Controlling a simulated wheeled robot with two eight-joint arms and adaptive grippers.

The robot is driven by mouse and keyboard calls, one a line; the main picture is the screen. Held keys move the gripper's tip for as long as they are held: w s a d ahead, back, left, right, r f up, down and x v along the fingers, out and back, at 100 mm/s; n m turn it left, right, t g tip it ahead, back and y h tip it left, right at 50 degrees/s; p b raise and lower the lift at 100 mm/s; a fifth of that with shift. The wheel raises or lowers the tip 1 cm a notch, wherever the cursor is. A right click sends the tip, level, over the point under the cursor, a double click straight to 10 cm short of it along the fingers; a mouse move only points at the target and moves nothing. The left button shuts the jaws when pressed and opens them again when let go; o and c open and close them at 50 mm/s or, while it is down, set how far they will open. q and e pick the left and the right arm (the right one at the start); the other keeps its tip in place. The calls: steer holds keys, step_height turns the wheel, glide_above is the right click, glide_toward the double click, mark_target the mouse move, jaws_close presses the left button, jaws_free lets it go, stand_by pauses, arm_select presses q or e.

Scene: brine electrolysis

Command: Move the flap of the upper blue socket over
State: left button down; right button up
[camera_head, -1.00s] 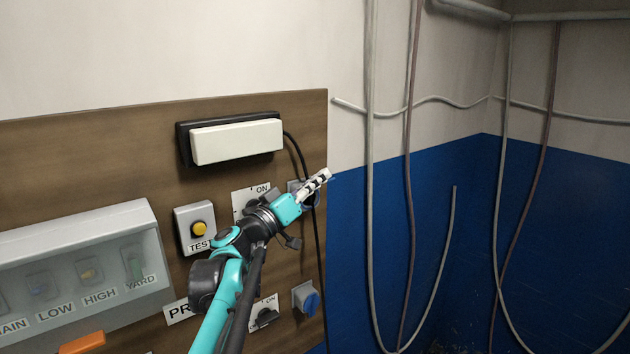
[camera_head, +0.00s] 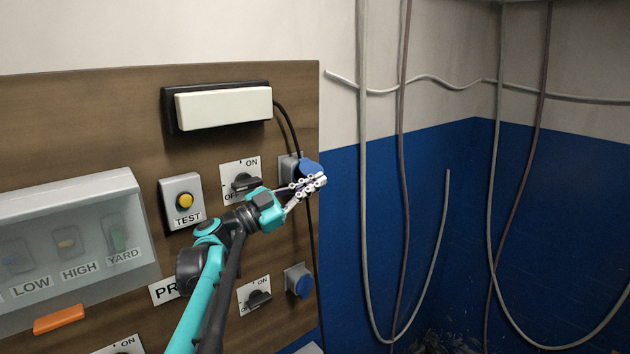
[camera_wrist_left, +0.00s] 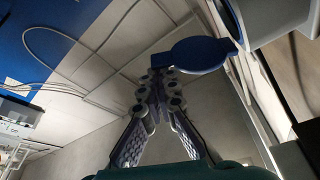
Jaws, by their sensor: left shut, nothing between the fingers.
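The upper blue socket (camera_head: 286,168) is a grey box at the panel's right edge, under a black cable. Its round blue flap (camera_head: 311,167) stands out to the right of the box. In the left wrist view the flap (camera_wrist_left: 198,54) is a dark blue disc sticking out from the grey socket body (camera_wrist_left: 282,14). My left gripper (camera_head: 317,181) is shut and empty, its fingertips just below and in front of the flap. In the left wrist view the fingertips (camera_wrist_left: 160,87) are below and left of the disc; contact cannot be told. My right gripper is not in view.
A rotary switch (camera_head: 243,182) is left of the upper socket. A lower blue socket (camera_head: 298,281) and another switch (camera_head: 257,299) are below. A white box (camera_head: 224,107) is above. Pipes (camera_head: 363,180) hang on the wall right of the panel.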

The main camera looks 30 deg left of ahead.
arm_select(q)
steer(key=shift+w+a+f+m+g+h+b, duration=0.25)
steer(key=shift+a+f+m+b, duration=0.2)
steer(key=shift+f+m, duration=0.35)
steer(key=shift+w+a+f+m+g+h+b, duration=0.1)
steer(key=shift+a+f+m+g+h+b, duration=0.25)
steer(key=shift+f+m, duration=0.45)
steer(key=shift+a+f, duration=0.1)
steer(key=shift+a, duration=0.1)
